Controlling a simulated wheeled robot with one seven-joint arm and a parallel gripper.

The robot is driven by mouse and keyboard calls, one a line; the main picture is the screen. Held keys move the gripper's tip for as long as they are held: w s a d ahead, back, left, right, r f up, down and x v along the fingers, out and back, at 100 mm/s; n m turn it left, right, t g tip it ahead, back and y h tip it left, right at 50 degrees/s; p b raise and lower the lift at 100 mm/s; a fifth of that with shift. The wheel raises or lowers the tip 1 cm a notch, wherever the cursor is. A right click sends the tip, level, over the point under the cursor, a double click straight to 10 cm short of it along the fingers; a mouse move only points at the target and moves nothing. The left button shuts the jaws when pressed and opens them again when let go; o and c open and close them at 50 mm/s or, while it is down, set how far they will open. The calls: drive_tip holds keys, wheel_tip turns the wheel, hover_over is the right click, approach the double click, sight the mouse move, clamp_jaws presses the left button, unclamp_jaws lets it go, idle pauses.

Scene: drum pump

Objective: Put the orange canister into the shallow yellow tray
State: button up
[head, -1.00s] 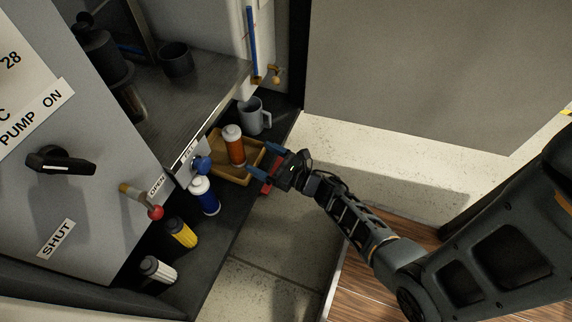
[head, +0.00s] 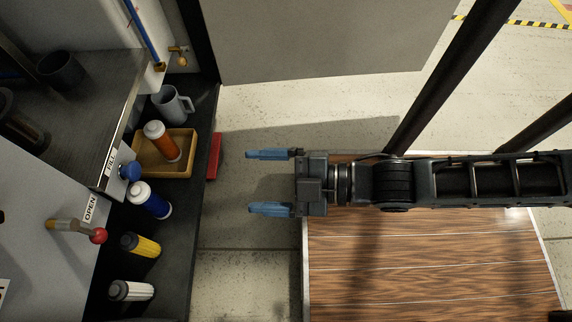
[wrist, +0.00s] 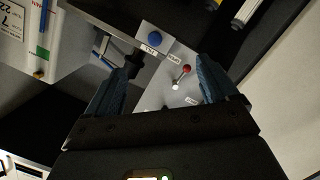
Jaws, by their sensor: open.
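The orange canister (head: 161,142) with a white cap stands inside the shallow yellow tray (head: 183,170) on the dark shelf, leaning a little in the head view. My gripper (head: 268,181) is open and empty, to the right of the tray and clear of it, with its blue fingers pointing left. In the wrist view my gripper (wrist: 165,88) shows its two fingers apart with nothing between them. The canister and the tray cannot be made out in the wrist view.
A grey mug (head: 172,104) stands behind the tray. Blue (head: 150,200), yellow (head: 141,245) and white (head: 131,290) canisters stand in front of it. A red block (head: 213,157) is at the shelf edge. A red-knobbed lever (head: 98,235) juts out at left.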

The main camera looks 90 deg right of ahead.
drive_tip(key=s+a+r+m+g+y, duration=0.1)
drive_tip(key=s+a+r+m, duration=0.1)
drive_tip(key=r+m, duration=0.4)
drive_tip(key=shift+s+r+m+y, duration=0.3)
drive_tip(key=shift+s+r+m, duration=0.1)
drive_tip(key=shift+s+r, duration=0.45)
